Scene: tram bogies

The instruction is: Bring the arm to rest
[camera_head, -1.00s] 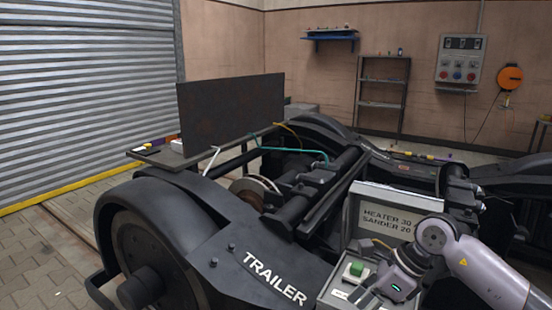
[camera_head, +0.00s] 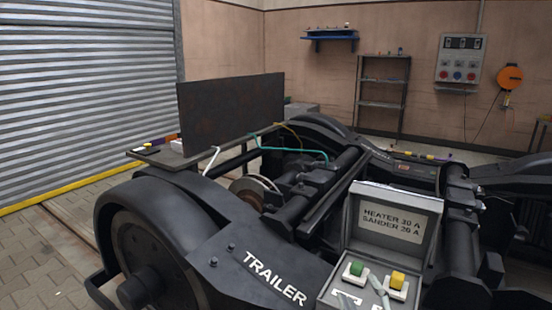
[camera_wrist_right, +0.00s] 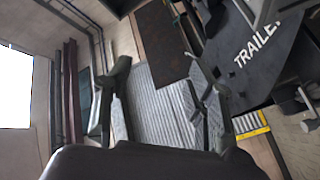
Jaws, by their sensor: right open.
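My right gripper (camera_wrist_right: 157,78) shows in the right wrist view, with its two dark fingers spread apart and nothing between them. Behind the fingers are a grey ribbed surface and the floor. The right arm does not show in the head view, and my left gripper is in neither current view.
An open grey box (camera_head: 394,220) with a lid reading "HEATER 30 A, SANDER 20 A" sits on the black bogie (camera_head: 215,235). A roller shutter (camera_head: 85,90) stands left.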

